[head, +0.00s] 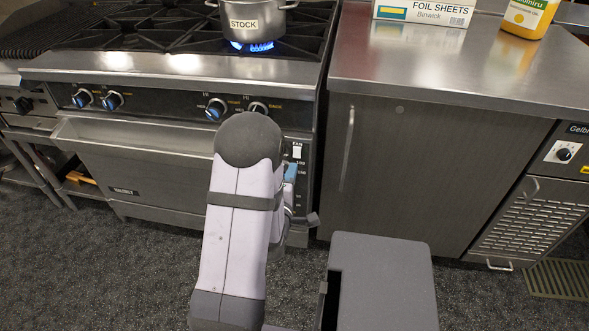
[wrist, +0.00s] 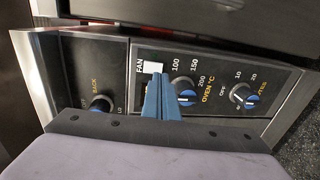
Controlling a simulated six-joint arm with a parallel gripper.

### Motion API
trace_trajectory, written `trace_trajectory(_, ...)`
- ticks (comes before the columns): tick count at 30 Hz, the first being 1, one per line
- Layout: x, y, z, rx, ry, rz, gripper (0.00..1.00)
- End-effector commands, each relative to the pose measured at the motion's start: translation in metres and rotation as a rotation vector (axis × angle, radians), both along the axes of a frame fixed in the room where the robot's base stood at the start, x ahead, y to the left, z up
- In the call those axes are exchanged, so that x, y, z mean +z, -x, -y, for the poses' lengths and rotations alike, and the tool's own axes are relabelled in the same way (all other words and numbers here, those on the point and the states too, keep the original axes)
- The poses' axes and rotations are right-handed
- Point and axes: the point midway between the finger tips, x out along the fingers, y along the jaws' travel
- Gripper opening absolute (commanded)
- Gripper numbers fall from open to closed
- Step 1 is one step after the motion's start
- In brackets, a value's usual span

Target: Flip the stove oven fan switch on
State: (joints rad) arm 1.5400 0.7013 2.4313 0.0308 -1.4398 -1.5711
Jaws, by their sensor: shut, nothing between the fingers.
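The fan switch is a small white rocker under the "FAN" label on the stove's front panel. It shows in the head view (head: 297,151) to the right of my arm and in the wrist view (wrist: 152,67) just beyond my fingertips. My gripper (wrist: 158,82) is shut and empty, its blue fingers together with the tips at the lower edge of the switch. I cannot tell whether they touch it. In the head view the gripper (head: 291,171) shows partly behind my arm, just below the switch. The lower part of the switch is hidden by the fingers.
The oven temperature knob (wrist: 185,90) sits close right of my fingers, with a timer knob (wrist: 243,96) further right and another knob (wrist: 101,104) to the left. A stock pot (head: 252,20) stands over a lit burner. The oven door handle (head: 130,137) juts out left of my arm.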

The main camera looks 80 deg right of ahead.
Motion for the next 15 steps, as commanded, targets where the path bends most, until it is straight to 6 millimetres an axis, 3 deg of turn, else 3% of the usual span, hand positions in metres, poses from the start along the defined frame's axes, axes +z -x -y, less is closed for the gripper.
trace_trajectory(6, -0.003, 0.0, 0.028, 0.0, 0.0, 0.0, 0.0)
trace_trajectory(15, -0.004, 0.0, 0.043, 0.0, -0.001, 0.0, 0.0)
